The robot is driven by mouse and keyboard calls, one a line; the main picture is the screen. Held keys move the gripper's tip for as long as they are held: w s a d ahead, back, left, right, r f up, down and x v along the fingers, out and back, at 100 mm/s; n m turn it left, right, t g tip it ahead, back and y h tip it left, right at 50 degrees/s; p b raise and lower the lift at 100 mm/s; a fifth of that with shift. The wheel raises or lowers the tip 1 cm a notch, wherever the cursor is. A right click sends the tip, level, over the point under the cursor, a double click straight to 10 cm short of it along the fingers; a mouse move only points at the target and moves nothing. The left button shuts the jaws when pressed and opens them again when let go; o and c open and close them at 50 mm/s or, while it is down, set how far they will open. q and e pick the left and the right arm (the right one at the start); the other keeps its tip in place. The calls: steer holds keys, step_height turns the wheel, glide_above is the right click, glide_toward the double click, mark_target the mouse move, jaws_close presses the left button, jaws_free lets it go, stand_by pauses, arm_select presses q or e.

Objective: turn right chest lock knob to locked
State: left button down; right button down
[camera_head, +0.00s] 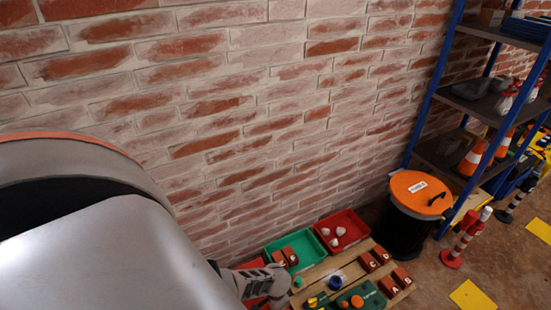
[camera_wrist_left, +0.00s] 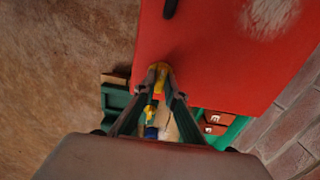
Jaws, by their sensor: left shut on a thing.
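A red chest (camera_wrist_left: 225,45) fills the upper part of the left wrist view, with a dark part at the top edge. A small yellow knob (camera_wrist_left: 161,70) sits at the chest's lower edge. My left gripper (camera_wrist_left: 160,82) has its two fingertips closed on the knob. Its turned position cannot be read. In the head view my left gripper (camera_head: 283,285) is small and low, beside a little of the red chest (camera_head: 252,264); the knob is hidden there. My right gripper is in neither view.
A green tray (camera_head: 272,249) with red blocks and a red tray (camera_head: 356,238) with white pieces stand by the brick wall. A wooden pallet (camera_head: 320,272) carries lettered blocks. A black bin with an orange lid (camera_head: 409,182) and a blue-framed shelf (camera_head: 437,75) stand right.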

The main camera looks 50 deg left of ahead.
arm_select(q)
steer(key=c, duration=2.1)
jaws_free()
steer(key=shift+r, duration=6)
